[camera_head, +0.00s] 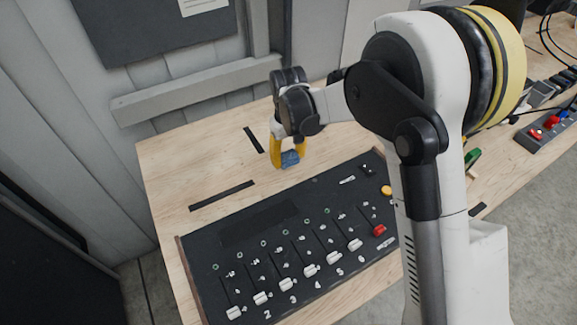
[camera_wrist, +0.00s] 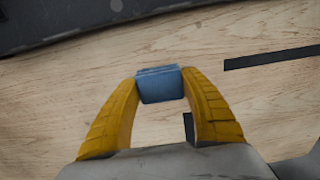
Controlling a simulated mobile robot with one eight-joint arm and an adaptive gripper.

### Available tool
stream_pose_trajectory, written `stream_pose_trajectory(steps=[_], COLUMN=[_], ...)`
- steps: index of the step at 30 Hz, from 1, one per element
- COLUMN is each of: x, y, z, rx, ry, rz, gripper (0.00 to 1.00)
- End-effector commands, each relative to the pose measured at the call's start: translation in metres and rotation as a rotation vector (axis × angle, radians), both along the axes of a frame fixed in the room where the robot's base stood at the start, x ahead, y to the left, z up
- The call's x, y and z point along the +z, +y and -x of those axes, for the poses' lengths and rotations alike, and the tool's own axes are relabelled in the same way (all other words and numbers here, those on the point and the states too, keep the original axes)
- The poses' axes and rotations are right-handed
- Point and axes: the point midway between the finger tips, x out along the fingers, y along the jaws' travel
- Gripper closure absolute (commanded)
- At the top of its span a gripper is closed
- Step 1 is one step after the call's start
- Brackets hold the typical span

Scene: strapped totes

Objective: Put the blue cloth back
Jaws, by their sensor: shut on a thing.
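The blue cloth (camera_head: 290,159) is a small folded block held between the yellow fingers of my gripper (camera_head: 287,153). In the wrist view the cloth (camera_wrist: 160,86) sits between the two yellow fingertips of my gripper (camera_wrist: 160,88), which are shut on it from both sides. The gripper points down over the wooden table (camera_head: 180,165), behind the black slider panel. I cannot tell whether the cloth touches the table or hangs just above it.
A black panel (camera_head: 250,222) with several white sliders and a red one lies in front of the gripper. Black strips (camera_head: 221,195) and (camera_head: 253,139) mark the table. A panelled wall (camera_head: 190,88) stands behind. Bare wood lies left of the gripper.

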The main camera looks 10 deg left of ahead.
Motion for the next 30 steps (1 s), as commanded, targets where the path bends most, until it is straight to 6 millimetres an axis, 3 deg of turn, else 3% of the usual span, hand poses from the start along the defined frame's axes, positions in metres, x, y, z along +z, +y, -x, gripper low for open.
stream_pose_trajectory(steps=[7,18,19,21,30], x=[-0.037,-0.041,-0.041,-0.04,-0.039], y=[0.0,-0.001,-0.001,-0.001,-0.001], z=[0.0,0.0,0.0,0.0,0.0], rx=[0.0,0.0,0.0,0.0,0.0], ry=[0.0,0.0,0.0,0.0,0.0], rz=[0.0,0.0,0.0,0.0,0.0], gripper=[0.81,0.81,0.45,0.27,0.27])
